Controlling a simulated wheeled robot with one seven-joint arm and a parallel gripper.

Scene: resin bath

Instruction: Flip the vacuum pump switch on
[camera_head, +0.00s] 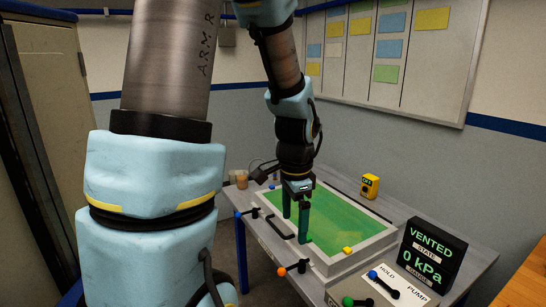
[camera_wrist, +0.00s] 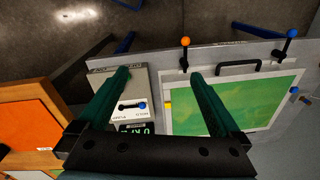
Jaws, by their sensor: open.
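The pump switch (camera_head: 384,283) is a short black lever with a blue knob on a pale panel (camera_head: 408,299) marked HOLD and PUMP. Its knob lies toward the HOLD side. The switch also shows in the wrist view (camera_wrist: 133,105), right of the left finger. The black display (camera_head: 432,255) behind it reads VENTED and 0 kPa. My gripper (camera_head: 295,226) is open and empty, with green fingers pointing down over the resin bath (camera_head: 377,240), left of the switch. In the wrist view my gripper (camera_wrist: 160,73) spans the gap between the panel and the bath.
An orange-knobbed lever (camera_head: 291,269), a blue-knobbed lever (camera_head: 247,212) and a black handle (camera_head: 277,227) stand along the bath's front. A green knob (camera_head: 348,301) is near the panel. A yellow box (camera_head: 370,186) stands behind the bath. An orange-topped surface (camera_wrist: 35,118) lies beyond the panel.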

